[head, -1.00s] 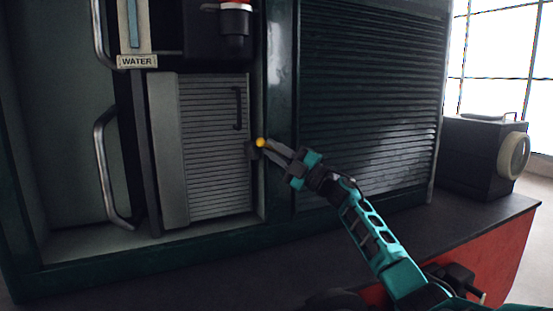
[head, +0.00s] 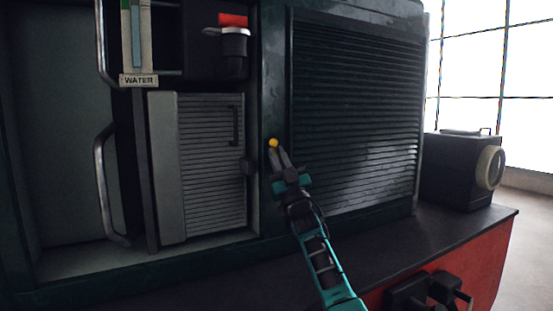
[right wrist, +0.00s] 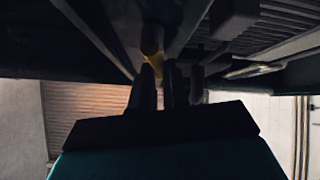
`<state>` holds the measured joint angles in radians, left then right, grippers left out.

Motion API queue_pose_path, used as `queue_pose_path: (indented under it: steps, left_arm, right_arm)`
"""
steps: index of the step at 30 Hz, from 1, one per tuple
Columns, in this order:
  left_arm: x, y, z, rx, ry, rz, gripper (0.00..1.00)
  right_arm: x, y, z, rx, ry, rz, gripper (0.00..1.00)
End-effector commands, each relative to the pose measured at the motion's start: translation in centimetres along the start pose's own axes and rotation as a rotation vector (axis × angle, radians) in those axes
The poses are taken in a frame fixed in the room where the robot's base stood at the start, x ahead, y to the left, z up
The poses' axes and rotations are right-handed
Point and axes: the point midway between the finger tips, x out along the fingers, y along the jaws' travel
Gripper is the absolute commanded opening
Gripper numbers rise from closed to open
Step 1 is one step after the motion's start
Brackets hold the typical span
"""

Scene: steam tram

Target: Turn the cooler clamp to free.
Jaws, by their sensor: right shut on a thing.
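The cooler is a grey finned panel (head: 212,165) set in the dark green cabinet in the head view. A small dark clamp block (head: 249,167) sits at its right edge. A yellow knob (head: 273,142), apparently the clamp's handle end, stands to the right of the block, in front of the green post. My right gripper (head: 279,158) is shut on the clamp handle just below the knob. In the right wrist view yellow (right wrist: 153,45) shows at the fingertips (right wrist: 160,75); the link between knob and block is hidden. My left gripper is not in view.
A slatted shutter (head: 357,110) lies to the right of the post. A WATER gauge (head: 137,45) and a red-topped fitting (head: 234,38) are above the panel. Curved metal handrails (head: 104,185) stand at left. A dark lamp box (head: 460,170) sits on the ledge at right.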

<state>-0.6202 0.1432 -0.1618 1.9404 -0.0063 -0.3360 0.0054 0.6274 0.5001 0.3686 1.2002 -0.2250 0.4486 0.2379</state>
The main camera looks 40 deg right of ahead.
Motion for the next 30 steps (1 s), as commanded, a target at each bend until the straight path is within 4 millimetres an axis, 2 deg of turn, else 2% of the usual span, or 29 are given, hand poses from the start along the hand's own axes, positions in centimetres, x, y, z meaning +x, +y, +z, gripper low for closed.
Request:
queue_pose_path:
  steps: [1, 12, 29, 30]
  left_arm:
    - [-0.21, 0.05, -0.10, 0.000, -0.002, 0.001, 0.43]
    - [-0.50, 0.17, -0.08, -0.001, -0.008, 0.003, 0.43]
    - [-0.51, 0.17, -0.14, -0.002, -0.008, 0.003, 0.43]
    - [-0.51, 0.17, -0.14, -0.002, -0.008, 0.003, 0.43]
  right_arm:
    - [0.82, 0.41, -0.84, 0.020, 0.005, 0.029, 0.00]
    - [0.90, 1.15, -0.75, 0.125, -0.026, 0.138, 0.00]
    - [0.91, 1.35, -0.74, 0.149, -0.031, 0.157, 0.00]
    - [0.92, 1.36, -0.75, 0.149, -0.030, 0.157, 0.17]
